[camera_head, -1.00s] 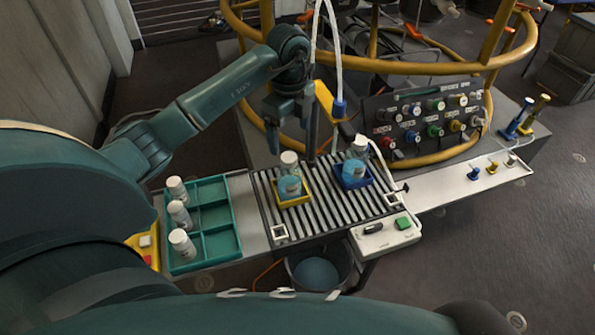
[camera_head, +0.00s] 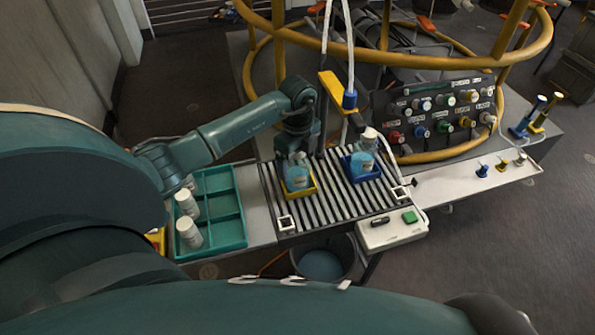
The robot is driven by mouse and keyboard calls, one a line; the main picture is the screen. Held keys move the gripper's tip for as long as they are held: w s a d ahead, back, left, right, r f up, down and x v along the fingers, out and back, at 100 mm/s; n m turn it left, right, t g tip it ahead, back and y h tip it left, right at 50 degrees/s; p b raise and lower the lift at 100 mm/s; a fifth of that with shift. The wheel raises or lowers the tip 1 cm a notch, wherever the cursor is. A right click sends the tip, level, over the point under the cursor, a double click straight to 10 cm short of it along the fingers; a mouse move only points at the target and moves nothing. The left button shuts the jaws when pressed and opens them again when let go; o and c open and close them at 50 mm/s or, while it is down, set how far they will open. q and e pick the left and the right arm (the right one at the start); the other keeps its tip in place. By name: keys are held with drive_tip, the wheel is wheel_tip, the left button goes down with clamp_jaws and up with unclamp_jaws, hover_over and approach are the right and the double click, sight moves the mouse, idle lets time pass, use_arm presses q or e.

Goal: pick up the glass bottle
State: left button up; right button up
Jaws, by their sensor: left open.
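A glass bottle (camera_head: 297,177) with pale blue contents stands upright in a small yellow tray (camera_head: 301,197) on the slatted rack. A similar glass bottle (camera_head: 362,161) with a white cap stands in a blue tray (camera_head: 367,178) to its right. My left gripper (camera_head: 299,152) is open and low at the top of the bottle in the yellow tray. Its fingers overlap the bottle's neck in the picture, and I cannot tell whether they are around it or behind it. My right gripper is not in view.
A teal compartment tray (camera_head: 240,222) with several white bottles stands left of the rack. A control box (camera_head: 392,232) with a green button sits at the rack's front right. Yellow hoops, a white hose and a knob panel (camera_head: 446,112) stand behind.

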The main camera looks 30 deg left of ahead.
use_arm(q)
drive_tip(key=shift+c, duration=0.4)
drive_tip(key=shift+r, duration=0.1)
drive_tip(key=c, duration=1.2)
